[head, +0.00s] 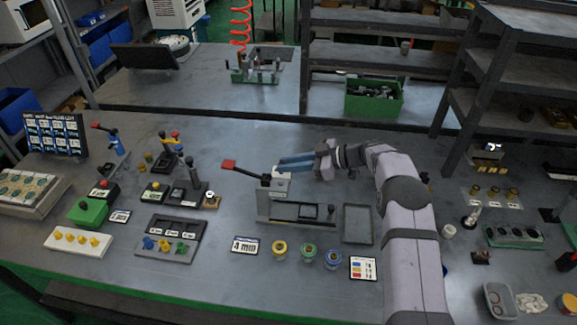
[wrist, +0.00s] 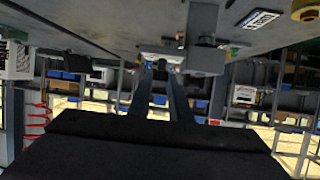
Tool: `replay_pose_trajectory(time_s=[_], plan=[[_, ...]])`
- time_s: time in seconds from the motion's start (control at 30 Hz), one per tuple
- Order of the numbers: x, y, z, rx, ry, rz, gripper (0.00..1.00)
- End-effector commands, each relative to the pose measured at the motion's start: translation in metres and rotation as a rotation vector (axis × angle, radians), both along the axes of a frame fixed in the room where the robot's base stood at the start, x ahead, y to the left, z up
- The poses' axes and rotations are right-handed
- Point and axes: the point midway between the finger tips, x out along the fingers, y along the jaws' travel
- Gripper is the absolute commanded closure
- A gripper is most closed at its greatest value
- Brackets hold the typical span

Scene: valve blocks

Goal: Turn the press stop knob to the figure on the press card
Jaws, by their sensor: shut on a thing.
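The press (head: 290,207) is a grey metal frame on the bench, with a lever ending in a red grip (head: 229,165) at its upper left. A pale block (head: 280,184) sits at its head. My gripper (head: 283,164), with blue fingers, reaches in from the right, level with the press head. In the wrist view its fingertips (wrist: 162,70) are slightly apart and meet the press head (wrist: 203,57). They are shut on the stop knob, which is mostly hidden; its pointer and scale cannot be read. The press card (head: 245,245), in front of the press, reads "4 mm".
An empty grey tray (head: 357,223) lies right of the press. Yellow, green and blue-ringed jars (head: 308,254) and a colour card (head: 363,268) stand in front. Lever fixtures (head: 180,185) crowd the left. The bench behind the press is clear.

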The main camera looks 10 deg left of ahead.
Motion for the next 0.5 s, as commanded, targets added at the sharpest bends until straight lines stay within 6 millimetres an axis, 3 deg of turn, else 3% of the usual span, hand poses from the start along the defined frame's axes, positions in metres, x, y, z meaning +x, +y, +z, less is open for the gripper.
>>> replay_pose_trajectory(time_s=[0.37,0.4,0.47,0.5], plan=[[-0.0002,0.0006,0.0017,0.002,-0.002,0.005,1.00],[-0.0002,0.0006,0.0017,0.002,-0.002,0.005,0.75],[-0.0001,0.0006,0.0017,0.002,-0.002,0.005,0.63],[-0.0001,0.0007,0.0016,0.002,-0.002,0.005,0.63]])
